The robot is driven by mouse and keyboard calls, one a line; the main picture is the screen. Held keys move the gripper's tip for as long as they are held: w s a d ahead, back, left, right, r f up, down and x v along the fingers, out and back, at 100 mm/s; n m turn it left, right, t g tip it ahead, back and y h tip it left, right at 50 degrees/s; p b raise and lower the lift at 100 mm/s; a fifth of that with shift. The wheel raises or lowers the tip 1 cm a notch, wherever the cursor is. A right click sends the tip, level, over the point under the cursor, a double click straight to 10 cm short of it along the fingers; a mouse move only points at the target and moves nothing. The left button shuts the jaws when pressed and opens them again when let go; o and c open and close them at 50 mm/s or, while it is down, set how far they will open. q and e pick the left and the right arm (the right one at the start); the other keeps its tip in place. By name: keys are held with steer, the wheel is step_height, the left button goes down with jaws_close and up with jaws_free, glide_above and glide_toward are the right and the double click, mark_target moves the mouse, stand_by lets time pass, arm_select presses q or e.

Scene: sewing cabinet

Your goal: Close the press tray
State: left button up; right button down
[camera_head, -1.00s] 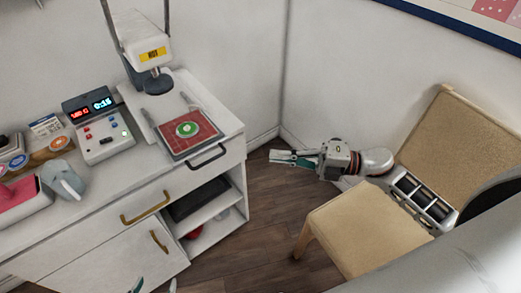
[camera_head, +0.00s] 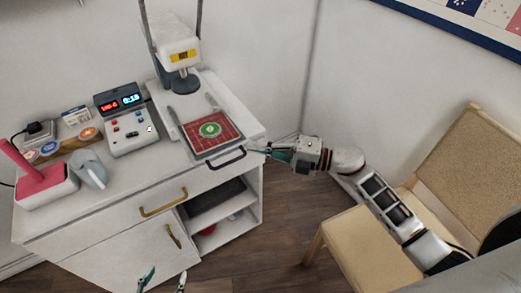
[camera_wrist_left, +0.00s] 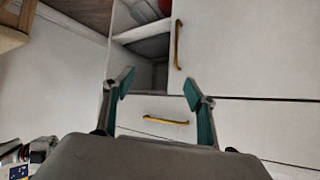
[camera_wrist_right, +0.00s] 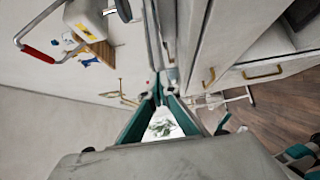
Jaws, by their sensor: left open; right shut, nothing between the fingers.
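The press tray (camera_head: 233,146) is a dark-framed tray with a red gridded mat and a round green-and-white patch (camera_head: 210,129). It sticks out in front of the heat press (camera_head: 178,53), with its black handle (camera_head: 228,160) at the counter's front edge. My right gripper (camera_head: 266,150) is shut and empty, just right of the handle; whether it touches cannot be told. In the right wrist view its fingertips (camera_wrist_right: 158,94) are together. My left gripper (camera_head: 163,281) is open and empty, low in front of the cabinet; it also shows in the left wrist view (camera_wrist_left: 158,80).
A control box (camera_head: 126,122) with lit displays stands left of the press. A grey mouse-shaped object (camera_head: 90,169) and a pink-topped item (camera_head: 45,180) are further left. The cabinet has brass handles (camera_head: 163,203) and an open shelf (camera_head: 222,211). A wooden chair (camera_head: 355,240) stands at right.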

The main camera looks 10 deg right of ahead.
mark_target(235, 123)
steer(key=shift+w, duration=0.1)
steer(key=w+a+b, duration=0.1)
steer(key=w, duration=0.3)
steer(key=w+a+b, duration=0.1)
steer(key=w, duration=0.2)
steer(key=w+a+b, duration=0.1)
steer(key=w+b, duration=0.1)
steer(key=w, duration=0.2)
steer(key=shift+w+a+f, duration=0.2)
steer(key=shift+w+a, duration=0.1)
steer(key=shift+a, duration=0.1)
steer(key=shift+w+a+r, duration=0.15)
steer(key=shift+w, duration=0.35)
steer(key=shift+s, duration=0.1)
